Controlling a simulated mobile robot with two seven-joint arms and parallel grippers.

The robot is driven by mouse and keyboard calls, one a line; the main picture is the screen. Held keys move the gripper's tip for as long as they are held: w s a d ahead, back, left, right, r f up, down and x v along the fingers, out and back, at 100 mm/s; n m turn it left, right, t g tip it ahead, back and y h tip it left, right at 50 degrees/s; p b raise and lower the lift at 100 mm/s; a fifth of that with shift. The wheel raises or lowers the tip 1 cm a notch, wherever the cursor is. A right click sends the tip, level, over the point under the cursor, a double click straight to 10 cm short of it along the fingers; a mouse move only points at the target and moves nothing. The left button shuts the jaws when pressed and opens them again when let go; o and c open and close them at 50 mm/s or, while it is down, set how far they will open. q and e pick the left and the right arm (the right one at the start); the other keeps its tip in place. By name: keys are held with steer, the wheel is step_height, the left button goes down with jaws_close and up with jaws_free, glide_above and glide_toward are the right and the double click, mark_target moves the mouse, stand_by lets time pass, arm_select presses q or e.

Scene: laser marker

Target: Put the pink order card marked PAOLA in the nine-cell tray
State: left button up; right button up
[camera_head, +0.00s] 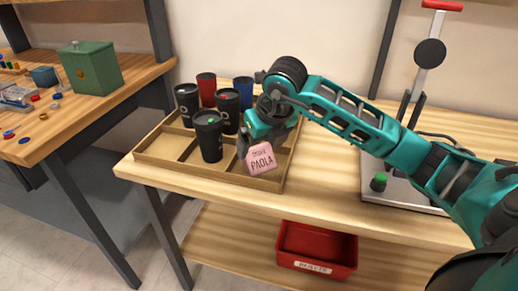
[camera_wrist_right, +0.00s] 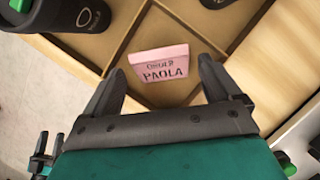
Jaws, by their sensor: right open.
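The pink order card (camera_head: 262,159) marked PAOLA is at the front right cell of the wooden nine-cell tray (camera_head: 160,161). It also shows in the right wrist view (camera_wrist_right: 160,63), its lettering facing the camera, with the tray's dividers around it. My right gripper (camera_head: 252,146) is over the tray's right side, just behind and above the card. In the wrist view its two fingers (camera_wrist_right: 160,82) are spread apart, with the card between and beyond their tips. I cannot tell whether the card lies flat or leans.
Several dark cups (camera_head: 209,137), a red cup (camera_head: 206,89) and a blue cup (camera_head: 243,92) stand in the tray's other cells, close to my right gripper. A press-like machine (camera_head: 420,90) stands at the right. A red bin (camera_head: 317,250) sits on the shelf below.

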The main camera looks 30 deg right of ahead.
steer(key=p+v, duration=0.1)
steer(key=v, duration=0.6)
steer(key=shift+r, duration=0.4)
steer(key=shift+s, duration=0.15)
